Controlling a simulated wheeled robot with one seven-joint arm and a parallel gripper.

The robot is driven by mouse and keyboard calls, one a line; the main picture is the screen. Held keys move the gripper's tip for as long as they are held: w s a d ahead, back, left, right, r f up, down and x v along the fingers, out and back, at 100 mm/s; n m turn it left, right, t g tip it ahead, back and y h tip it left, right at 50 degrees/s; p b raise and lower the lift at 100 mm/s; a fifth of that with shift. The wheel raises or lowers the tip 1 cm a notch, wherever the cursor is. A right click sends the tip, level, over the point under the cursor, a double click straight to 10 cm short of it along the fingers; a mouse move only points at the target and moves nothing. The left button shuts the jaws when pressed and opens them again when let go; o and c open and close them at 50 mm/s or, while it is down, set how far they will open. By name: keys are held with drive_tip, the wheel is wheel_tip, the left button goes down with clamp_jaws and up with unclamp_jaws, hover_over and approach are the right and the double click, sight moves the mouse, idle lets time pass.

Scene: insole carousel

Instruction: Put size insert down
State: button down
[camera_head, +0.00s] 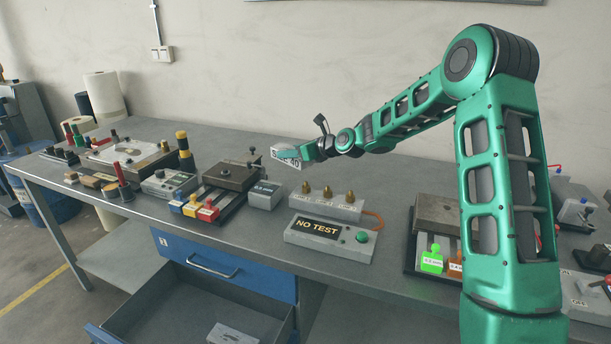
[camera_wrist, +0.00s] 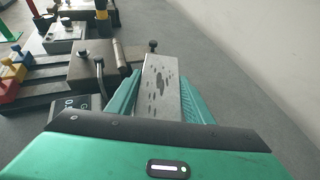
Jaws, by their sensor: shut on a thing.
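My gripper (camera_head: 298,154) is shut on the size insert (camera_head: 287,157), a light grey block with dark lettering on its side in the head view. In the wrist view the insert (camera_wrist: 161,87) sits between the two green fingers, its upper face speckled with dark spots. The gripper holds it above the bench, to the right of a brown-topped fixture (camera_head: 231,176) and behind a small grey box (camera_head: 264,196). The insert's underside and its exact height above the bench are hidden.
A "NO TEST" box (camera_head: 331,238) and a grey block with brass tips (camera_head: 326,204) stand in front. Red, yellow and blue pieces (camera_head: 194,208) lie at the fixture's front. An open drawer (camera_head: 196,305) juts out below. The bench behind the gripper is clear.

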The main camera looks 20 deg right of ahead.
hover_over(314, 183)
wheel_tip(314, 183, down, 4)
drive_tip(key=shift+f, duration=0.15)
drive_tip(key=shift+w+f, duration=0.1)
drive_tip(key=shift+f, duration=1.9)
drive_tip(key=c, duration=0.9)
unclamp_jaws()
drive_tip(key=shift+f, duration=0.1)
